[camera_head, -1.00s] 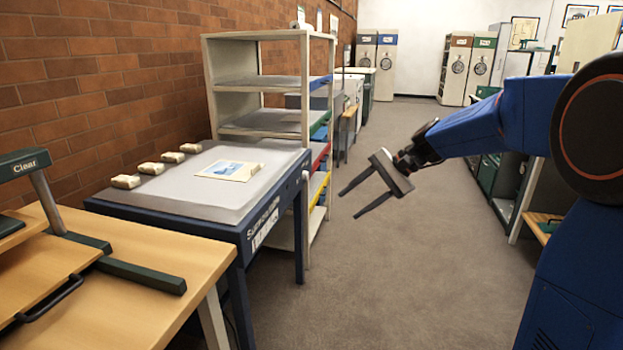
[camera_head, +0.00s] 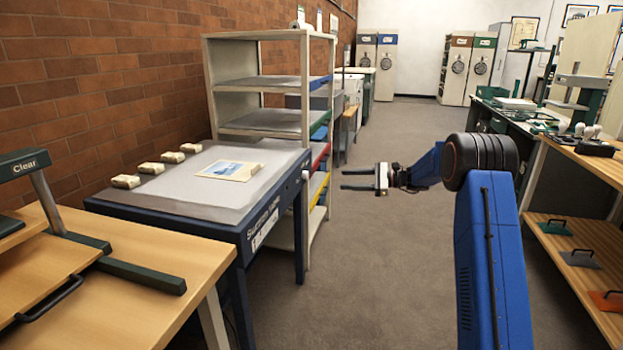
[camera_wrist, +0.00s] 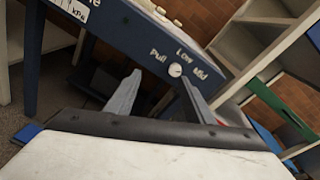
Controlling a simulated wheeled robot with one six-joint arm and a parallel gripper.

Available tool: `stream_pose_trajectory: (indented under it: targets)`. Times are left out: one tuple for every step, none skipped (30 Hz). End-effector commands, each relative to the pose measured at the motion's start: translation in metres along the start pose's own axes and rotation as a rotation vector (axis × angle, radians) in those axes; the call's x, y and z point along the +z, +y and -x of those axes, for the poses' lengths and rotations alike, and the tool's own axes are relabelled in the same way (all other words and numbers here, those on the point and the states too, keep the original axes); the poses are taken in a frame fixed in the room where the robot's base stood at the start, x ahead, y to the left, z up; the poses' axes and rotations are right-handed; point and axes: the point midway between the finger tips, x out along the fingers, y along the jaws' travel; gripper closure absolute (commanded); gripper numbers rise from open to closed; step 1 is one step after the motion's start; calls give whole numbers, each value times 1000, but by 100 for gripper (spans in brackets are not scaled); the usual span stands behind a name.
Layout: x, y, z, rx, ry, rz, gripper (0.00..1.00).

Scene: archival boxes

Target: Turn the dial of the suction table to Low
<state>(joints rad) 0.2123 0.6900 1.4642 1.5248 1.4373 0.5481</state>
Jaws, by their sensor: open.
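The suction table (camera_head: 225,218) is a dark blue table with a grey top, on the left in the head view. Its front panel (camera_wrist: 120,45) fills the upper part of the wrist view. The small round white dial (camera_wrist: 175,70) sits on that panel among the labels Pull, Low and Mid. The dial also shows at the panel's right end in the head view (camera_head: 305,175). My gripper (camera_head: 356,178) is open and empty, pointing left towards the panel's dial end, apart from it. In the wrist view its fingers (camera_wrist: 158,92) stand either side below the dial; which mark is selected is unclear.
Several small pale blocks (camera_head: 160,167) and a picture sheet (camera_head: 230,170) lie on the suction table. A shelf rack (camera_head: 265,122) stands just behind it. A wooden bench (camera_head: 130,240) is at near left. The aisle floor (camera_head: 370,270) is free.

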Motion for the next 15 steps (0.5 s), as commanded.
stream_pose_trajectory:
  targets:
    - [-15, -8, 1, -21, -18, -21, 52]
    - [-22, -12, 2, -33, -30, -33, 52]
    - [-28, -17, 3, -47, -43, -46, 52]
    - [-33, -20, 4, -56, -51, -55, 52]
    - [-37, -22, 5, -64, -58, -62, 52]
    - [-42, -26, 5, -73, -67, -69, 52]
    - [-45, -27, 6, -79, -72, -74, 52]
    - [-47, -29, 6, -83, -76, -77, 52]
    - [-48, -30, 6, -86, -79, -80, 52]
    - [-49, -31, 6, -88, -82, -82, 52]
    - [-50, -31, 5, -90, -83, -83, 52]
    - [-50, -32, 3, -91, -84, -84, 52]
    - [-50, -32, 1, -91, -85, -84, 52]
    - [-49, -32, -1, -90, -85, -84, 52]
    - [-49, -32, -6, -90, -85, -84, 52]
